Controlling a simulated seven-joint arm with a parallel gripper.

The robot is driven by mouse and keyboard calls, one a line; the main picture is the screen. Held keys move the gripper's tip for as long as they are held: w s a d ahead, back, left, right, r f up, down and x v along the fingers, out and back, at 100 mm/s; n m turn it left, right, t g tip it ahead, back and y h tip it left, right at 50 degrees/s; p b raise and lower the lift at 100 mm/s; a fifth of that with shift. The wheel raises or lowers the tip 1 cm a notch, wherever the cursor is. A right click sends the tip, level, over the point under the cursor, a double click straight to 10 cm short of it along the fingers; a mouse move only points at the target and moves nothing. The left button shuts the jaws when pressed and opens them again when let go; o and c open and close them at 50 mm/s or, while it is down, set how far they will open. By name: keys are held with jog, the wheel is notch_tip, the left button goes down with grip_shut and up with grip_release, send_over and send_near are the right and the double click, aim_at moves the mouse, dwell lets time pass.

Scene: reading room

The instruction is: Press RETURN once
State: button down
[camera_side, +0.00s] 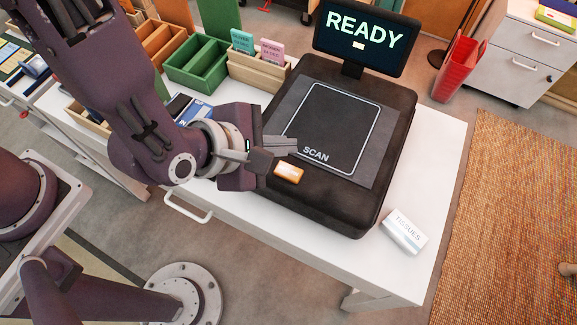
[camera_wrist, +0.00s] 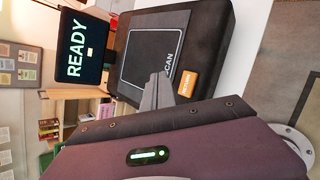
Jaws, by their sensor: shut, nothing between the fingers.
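The orange RETURN button (camera_side: 289,172) is on the front left corner of the black scanner (camera_side: 350,212). It also shows in the wrist view (camera_wrist: 187,84), with its lettering turned sideways. My gripper (camera_side: 294,145) is shut and empty, its fingertips over the scanner's front left edge, just behind the button in the side view. In the wrist view the fingertips (camera_wrist: 158,78) appear beside the button. I cannot tell how high they are above the scanner. The screen (camera_side: 362,38) reads READY.
A white tissue pack (camera_side: 404,231) lies at the desk's front right. A green tray (camera_side: 197,64) and a wooden card box (camera_side: 256,70) with teal and pink cards stand behind my arm. A red bin (camera_side: 455,66) stands beyond the desk. The white desk (camera_side: 432,135) is bare right of the scanner.

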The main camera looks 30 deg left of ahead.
aim_at(284, 173)
jog(key=shift+f, duration=2.7)
jog(key=shift+f, duration=0.4)
jog(key=shift+f, duration=0.5)
jog(key=shift+r, duration=0.1)
dwell(0.5)
jog(key=shift+r, duration=0.8)
jog(key=shift+r, duration=2.55)
